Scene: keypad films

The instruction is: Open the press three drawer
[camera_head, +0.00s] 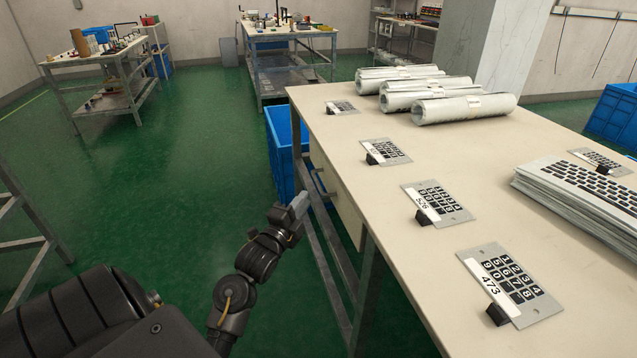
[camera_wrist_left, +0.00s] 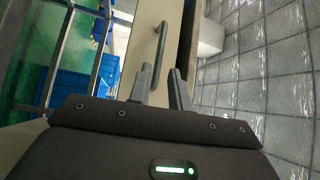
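The drawer front (camera_head: 345,200) is a cream panel under the left edge of the worktable, with a grey bar handle (camera_head: 321,184). My left gripper (camera_head: 300,203) is beside the drawer front, at the near side of the handle. My right gripper is not in view.
The worktable (camera_head: 385,240) carries several labelled keypads (camera_head: 510,285), rolled films (camera_head: 465,108) and a keypad-sheet stack (camera_head: 575,190). A blue crate (camera_head: 281,150) stands beyond the drawer, near the table's left side. Green floor (camera_head: 150,190) is clear to the left.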

